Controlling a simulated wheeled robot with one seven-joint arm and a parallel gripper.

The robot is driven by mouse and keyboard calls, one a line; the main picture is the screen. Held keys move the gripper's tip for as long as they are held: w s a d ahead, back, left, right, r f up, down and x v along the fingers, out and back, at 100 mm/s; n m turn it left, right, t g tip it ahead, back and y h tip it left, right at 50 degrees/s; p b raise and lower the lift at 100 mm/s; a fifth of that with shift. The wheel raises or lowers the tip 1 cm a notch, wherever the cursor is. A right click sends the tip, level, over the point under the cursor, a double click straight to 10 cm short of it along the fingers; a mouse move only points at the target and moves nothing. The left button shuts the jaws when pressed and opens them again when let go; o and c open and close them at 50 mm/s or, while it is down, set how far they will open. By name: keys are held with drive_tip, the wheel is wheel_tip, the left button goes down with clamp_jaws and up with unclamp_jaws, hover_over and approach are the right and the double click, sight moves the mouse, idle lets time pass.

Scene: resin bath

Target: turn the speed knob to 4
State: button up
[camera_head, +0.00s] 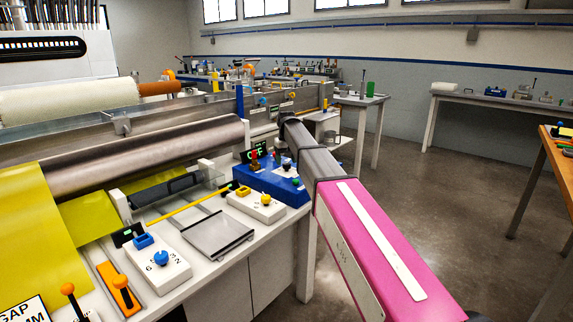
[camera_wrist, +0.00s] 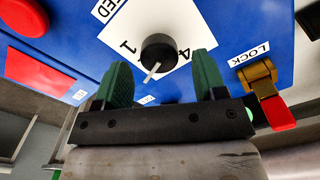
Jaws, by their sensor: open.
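The speed knob (camera_wrist: 157,50) is a round black knob with a white pointer, on a white dial plate (camera_wrist: 150,18) of a blue control box (camera_wrist: 225,22). The plate shows a 1 to the left of the knob and a 4 to its right. The pointer points down and slightly left in the wrist view, away from the 4. Other marks are hidden or cut off. My gripper (camera_wrist: 162,78) is open, with one green finger on each side of the knob's lower part; contact cannot be told. The blue box (camera_head: 275,187) also shows in the head view, partly behind my arm.
A brass latch with a red handle (camera_wrist: 276,112) under a LOCK label is close right of my gripper. A red button (camera_wrist: 22,18) is at the left. White knob boxes (camera_head: 157,272) and a metal roller (camera_head: 150,157) stand left of the blue box.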

drive_tip(key=shift+f, duration=0.95)
drive_tip(key=c, duration=0.9)
drive_tip(key=shift+c, duration=0.2)
